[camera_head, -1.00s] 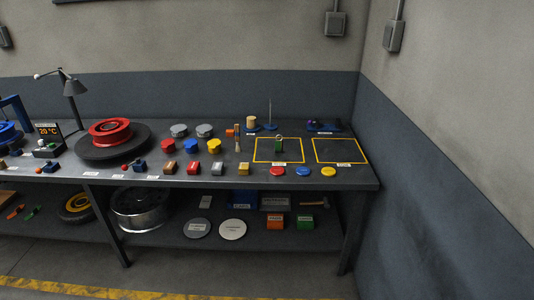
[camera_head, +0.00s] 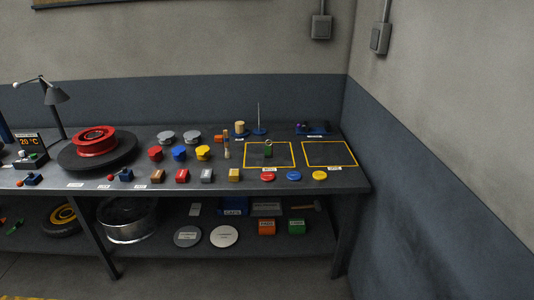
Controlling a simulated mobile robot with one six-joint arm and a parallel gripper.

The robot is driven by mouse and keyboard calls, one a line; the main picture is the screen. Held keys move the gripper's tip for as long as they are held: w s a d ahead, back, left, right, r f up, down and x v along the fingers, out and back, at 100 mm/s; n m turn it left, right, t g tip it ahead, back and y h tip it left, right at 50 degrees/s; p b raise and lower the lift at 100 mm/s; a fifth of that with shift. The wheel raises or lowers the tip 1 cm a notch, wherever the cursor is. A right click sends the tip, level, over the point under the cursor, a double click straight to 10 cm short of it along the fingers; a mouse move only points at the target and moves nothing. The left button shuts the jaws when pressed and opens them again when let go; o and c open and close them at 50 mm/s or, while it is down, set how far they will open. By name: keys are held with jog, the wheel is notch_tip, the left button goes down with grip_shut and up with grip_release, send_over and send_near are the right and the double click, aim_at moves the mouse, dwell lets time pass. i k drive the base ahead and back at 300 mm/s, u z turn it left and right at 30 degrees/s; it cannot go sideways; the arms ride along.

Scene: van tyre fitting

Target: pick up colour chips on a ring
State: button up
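A small dark green piece with a ring-like loop at its top (camera_head: 268,151) stands inside the left yellow-outlined area on the workbench. It may be the colour chips on a ring, but it is too small to make out separate chips. A slim upright brown and orange piece (camera_head: 227,147) stands just left of that outline. My gripper is not in view.
The workbench (camera_head: 350,183) meets a wall on the right. The right yellow-outlined area (camera_head: 329,154) looks empty. Red, blue and yellow discs (camera_head: 293,176) lie along the front edge. Several coloured blocks and caps, a red-rimmed wheel (camera_head: 96,141) and a lamp (camera_head: 55,96) stand further left.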

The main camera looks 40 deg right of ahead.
aim_at(268, 149)
jog(key=i, duration=0.85)
jog(key=u, duration=0.05)
